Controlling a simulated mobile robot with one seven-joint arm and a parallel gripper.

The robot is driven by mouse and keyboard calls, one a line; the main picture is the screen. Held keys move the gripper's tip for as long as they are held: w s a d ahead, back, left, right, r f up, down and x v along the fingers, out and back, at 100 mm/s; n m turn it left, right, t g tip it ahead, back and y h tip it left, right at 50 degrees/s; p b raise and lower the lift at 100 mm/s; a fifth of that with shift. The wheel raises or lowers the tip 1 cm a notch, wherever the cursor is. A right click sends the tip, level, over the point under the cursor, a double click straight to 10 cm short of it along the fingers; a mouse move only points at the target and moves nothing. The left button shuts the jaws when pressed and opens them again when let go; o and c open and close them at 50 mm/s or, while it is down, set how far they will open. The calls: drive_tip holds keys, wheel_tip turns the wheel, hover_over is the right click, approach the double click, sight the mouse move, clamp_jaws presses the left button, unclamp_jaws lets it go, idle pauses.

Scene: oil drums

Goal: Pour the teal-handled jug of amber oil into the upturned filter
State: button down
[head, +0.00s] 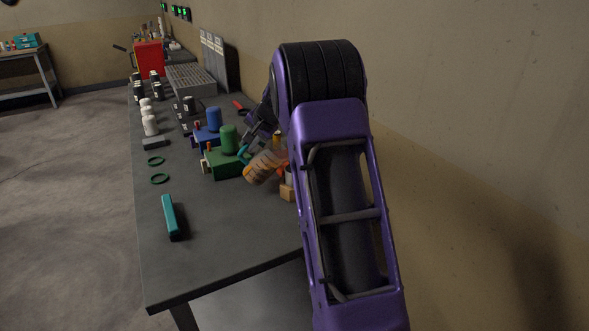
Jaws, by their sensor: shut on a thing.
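My gripper (248,147) is shut on the teal handle of the jug, beyond my purple arm. The jug (262,168) is clear with amber oil in it. It is held tilted above the right part of the grey bench, beside a green block with a green cylinder. My arm hides much of the area to the right of the jug. I cannot pick out the upturned filter for certain, and I cannot tell whether oil is flowing.
The green block (226,163) and a blue cylinder (214,119) stand close left of the jug. A small wooden block (287,193) is at the right. A teal bar (173,217) and two green rings lie on the bench (215,245), whose near part is mostly clear.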

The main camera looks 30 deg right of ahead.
sight(260, 151)
drive_tip(key=shift+s+d+r+t+y, duration=0.15)
drive_tip(key=shift+d+r+t+y, duration=0.1)
drive_tip(key=shift+r, duration=0.25)
drive_tip(key=shift+s+d+r+t+y, duration=0.15)
drive_tip(key=shift+d+r+t+y, duration=0.1)
drive_tip(key=shift+r, duration=0.2)
idle(1.0)
drive_tip(key=shift+s+d+r+m+t+y+b, duration=0.3)
drive_tip(key=shift+d+r+t+y+b, duration=0.2)
drive_tip(key=shift+b, duration=0.7)
drive_tip(key=shift+s+d+r+m+t+y+b, duration=0.2)
drive_tip(key=shift+s+d+r+t+y+b, duration=0.25)
drive_tip(key=shift+b, duration=0.75)
idle(2.3)
